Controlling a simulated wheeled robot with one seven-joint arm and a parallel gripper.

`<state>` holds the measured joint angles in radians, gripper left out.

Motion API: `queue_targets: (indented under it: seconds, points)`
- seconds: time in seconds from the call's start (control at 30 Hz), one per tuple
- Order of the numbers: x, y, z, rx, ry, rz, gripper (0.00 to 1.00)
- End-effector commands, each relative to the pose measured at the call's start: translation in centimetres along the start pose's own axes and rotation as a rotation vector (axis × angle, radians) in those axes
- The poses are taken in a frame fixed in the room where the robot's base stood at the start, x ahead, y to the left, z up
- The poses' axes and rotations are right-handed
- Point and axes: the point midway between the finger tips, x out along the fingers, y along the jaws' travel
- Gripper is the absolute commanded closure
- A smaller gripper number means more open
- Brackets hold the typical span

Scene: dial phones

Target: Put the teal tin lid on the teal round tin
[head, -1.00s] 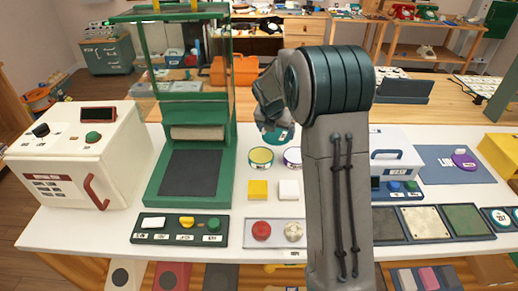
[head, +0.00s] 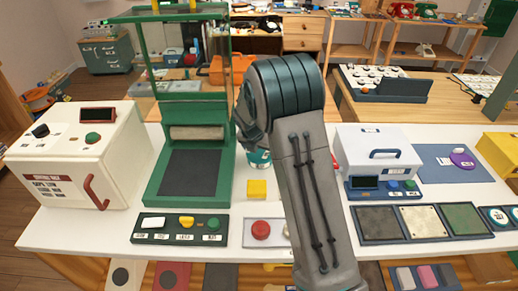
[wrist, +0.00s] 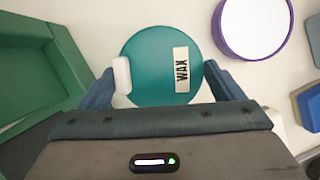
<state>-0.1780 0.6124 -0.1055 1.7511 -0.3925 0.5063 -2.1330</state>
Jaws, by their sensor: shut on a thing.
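In the wrist view my gripper (wrist: 160,78) is shut on the teal tin lid (wrist: 150,62), a round disc with a white WAX label and a white piece at its left edge. One finger is at each side of the lid. The teal round tin (head: 259,160) shows only partly in the head view, at the left of my forearm. In the wrist view the lid hides what is under it, so I cannot tell whether it touches the tin. My fingers are hidden behind my arm in the head view.
A purple-rimmed round tin (wrist: 253,24) is close by on the right. The green press-like frame (head: 186,170) stands close on the left. A yellow block (head: 257,189) and a tray with a red button (head: 261,230) are in front. A white box (head: 379,150) is at the right.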

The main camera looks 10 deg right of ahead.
Motion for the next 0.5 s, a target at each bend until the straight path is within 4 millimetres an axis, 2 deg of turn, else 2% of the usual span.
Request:
queue_targets:
  seconds: [0.07, 0.1, 0.13, 0.37, 0.5]
  points:
    - [0.2, 0.0, -0.1, 0.0, 0.0, 0.0, 0.35]
    - [0.2, 0.0, -0.1, 0.0, 0.0, 0.0, 0.04]
    - [0.1, 0.0, -0.1, 0.0, 0.0, 0.0, 0.0]
    - [0.0, 0.0, 0.0, 0.0, 0.0, 0.0, 0.0]
    - [-1.0, 0.0, 0.1, 0.0, -0.001, 0.002, 0.0]
